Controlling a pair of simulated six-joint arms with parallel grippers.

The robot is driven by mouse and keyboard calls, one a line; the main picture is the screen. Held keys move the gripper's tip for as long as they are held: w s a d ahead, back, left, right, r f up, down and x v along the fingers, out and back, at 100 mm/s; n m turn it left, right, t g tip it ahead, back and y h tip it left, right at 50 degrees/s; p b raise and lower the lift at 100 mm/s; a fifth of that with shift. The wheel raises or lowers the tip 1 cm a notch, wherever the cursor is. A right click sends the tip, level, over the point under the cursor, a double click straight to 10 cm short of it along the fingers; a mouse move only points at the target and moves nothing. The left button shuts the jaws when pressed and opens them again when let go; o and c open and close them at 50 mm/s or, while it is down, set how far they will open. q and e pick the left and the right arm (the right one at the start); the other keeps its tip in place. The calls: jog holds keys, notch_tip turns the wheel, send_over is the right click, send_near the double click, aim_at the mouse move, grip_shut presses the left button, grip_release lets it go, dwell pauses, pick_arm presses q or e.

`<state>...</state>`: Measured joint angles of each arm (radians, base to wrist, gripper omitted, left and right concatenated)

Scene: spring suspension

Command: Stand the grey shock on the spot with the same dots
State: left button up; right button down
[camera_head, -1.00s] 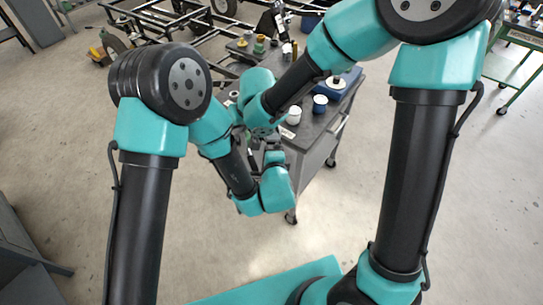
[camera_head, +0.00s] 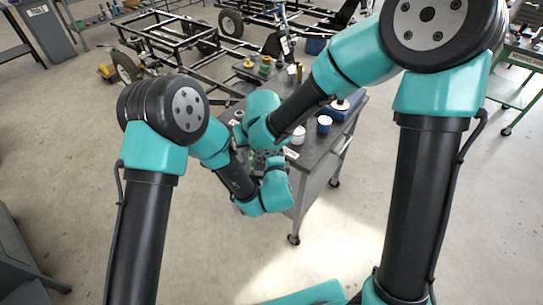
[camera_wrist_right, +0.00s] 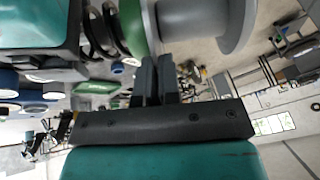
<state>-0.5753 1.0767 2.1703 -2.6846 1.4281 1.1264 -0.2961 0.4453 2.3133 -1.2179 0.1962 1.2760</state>
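In the right wrist view a grey spool-shaped body (camera_wrist_right: 195,18), seemingly part of the grey shock, lies across the top. A green ring and black coils sit to its left. My right gripper (camera_wrist_right: 156,72) has its two dark fingers close together at the grey flange and looks shut on it. My left gripper (camera_head: 270,162) is close to the right one above the cart's near edge in the head view; its fingers are too small and covered to read. The shock is mostly hidden behind my arms there, and I cannot make out the dots.
A black frame on wheels (camera_head: 190,40) stands behind. My forearms cover the cart's left side.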

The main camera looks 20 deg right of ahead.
pick_arm(q)
jog(key=c, duration=1.3)
pick_arm(e)
jog(key=shift+r, duration=0.1)
pick_arm(q)
jog(key=shift+r, duration=0.1)
jog(key=shift+c, duration=0.9)
pick_arm(e)
jog(key=c, duration=1.7)
grip_release()
pick_arm(q)
grip_shut()
pick_arm(e)
jog(key=o, duration=0.5)
jog(key=shift+c, duration=0.2)
jog(key=shift+r, duration=0.15)
jog(key=v, duration=1.1)
jog(key=shift+s+r, duration=0.25)
jog(key=shift+d, duration=0.2)
